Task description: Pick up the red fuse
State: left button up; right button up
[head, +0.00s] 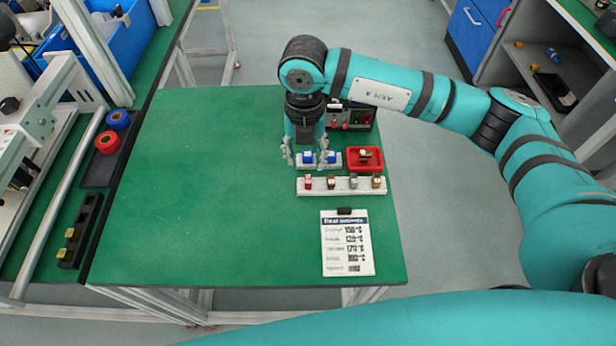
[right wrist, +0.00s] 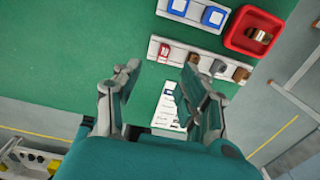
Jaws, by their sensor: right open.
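The red fuse (head: 308,183) stands at the left end of the front white rail (head: 341,190) on the green table. It also shows in the right wrist view (right wrist: 165,50), just beyond the fingertips. My right gripper (head: 306,160) is open and empty above the table, over the left part of the back rail in the head view. In the right wrist view its fingers (right wrist: 160,72) are spread wide, and the red fuse appears between their lines, apart from both. My left gripper is not in view.
Other brown and grey pieces (head: 376,181) share the front rail. Blue blocks (head: 329,157) sit on the back rail. A red bin (head: 352,166) holds a brown piece. A printed card (head: 347,255) lies in front. The table's left half is clear.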

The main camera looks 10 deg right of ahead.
aim_at(308, 180)
notch_tip(308, 180, down, 4)
jog(key=shift+r+p, duration=0.2)
jog(key=shift+p, duration=0.15)
jog(key=shift+s+d+f+p, duration=0.1)
jog(key=shift+f+p, duration=0.25)
jog(key=f, duration=0.1)
jog(key=f+p, duration=0.1)
jog(key=f, duration=0.1)
jog(key=shift+s+d+f, duration=0.15)
jog(key=shift+d+f, duration=0.05)
jog(key=shift+f, duration=0.5)
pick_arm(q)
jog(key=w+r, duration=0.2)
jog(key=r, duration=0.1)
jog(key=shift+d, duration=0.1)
pick_arm(e)
jog(key=c, duration=0.8)
